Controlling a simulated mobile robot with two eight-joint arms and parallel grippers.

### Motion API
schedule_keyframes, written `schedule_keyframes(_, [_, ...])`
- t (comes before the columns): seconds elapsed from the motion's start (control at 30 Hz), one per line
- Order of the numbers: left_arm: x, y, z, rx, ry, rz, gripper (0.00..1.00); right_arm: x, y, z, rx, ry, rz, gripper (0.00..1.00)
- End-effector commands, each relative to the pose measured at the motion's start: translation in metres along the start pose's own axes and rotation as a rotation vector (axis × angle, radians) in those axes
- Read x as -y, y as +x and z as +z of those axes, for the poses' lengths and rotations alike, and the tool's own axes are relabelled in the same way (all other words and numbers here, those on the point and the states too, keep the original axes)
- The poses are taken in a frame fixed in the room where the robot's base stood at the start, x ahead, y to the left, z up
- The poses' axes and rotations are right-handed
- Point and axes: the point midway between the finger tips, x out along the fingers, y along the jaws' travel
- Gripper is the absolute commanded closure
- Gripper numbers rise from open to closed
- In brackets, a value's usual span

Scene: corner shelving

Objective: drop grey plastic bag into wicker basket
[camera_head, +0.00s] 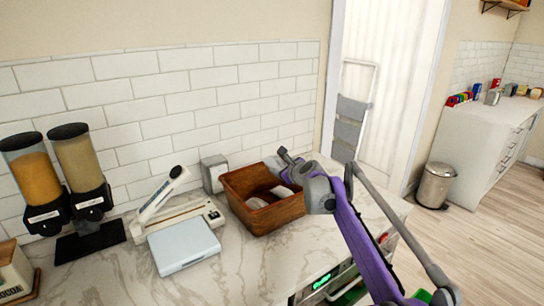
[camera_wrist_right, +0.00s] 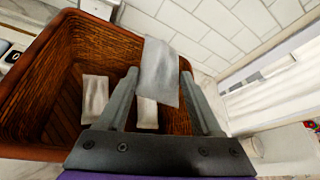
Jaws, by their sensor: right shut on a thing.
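The brown wicker basket (camera_head: 232,203) stands on the marble counter, and its wall fills the left of the right wrist view (camera_wrist_right: 30,110). My right gripper (camera_wrist_right: 159,76) is shut on a grey plastic bag (camera_wrist_right: 158,62) and holds it over the basket's opening, near one side. In the head view the right gripper (camera_head: 286,156) is at the basket's right rear, and the held bag is hard to make out there. Two pale grey pieces (camera_wrist_right: 95,98) (camera_wrist_right: 147,112) lie lower inside the basket. My left gripper is not in view.
Left of the basket are a sealer-like device (camera_head: 172,218), a pale flat scale (camera_head: 183,245) and two dispensers (camera_head: 75,165). A small grey box (camera_head: 213,173) stands by the tiled wall. The front counter is clear. A bin (camera_head: 436,184) stands on the floor.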

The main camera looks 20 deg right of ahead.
Motion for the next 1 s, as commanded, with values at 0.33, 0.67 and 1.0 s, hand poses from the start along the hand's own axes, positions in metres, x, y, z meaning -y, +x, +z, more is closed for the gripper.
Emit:
schedule_keyframes(0.33, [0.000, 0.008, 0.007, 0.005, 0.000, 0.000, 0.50, -0.006, 0.005, -0.013, -0.001, 0.000, 0.000, 0.86])
schedule_keyframes(0.67, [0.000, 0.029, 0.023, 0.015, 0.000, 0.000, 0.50, -0.023, 0.018, -0.044, -0.001, 0.000, 0.000, 0.86])
schedule_keyframes(1.0, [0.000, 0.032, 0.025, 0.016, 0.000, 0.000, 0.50, -0.026, 0.021, -0.050, 0.000, 0.000, 0.000, 0.86])
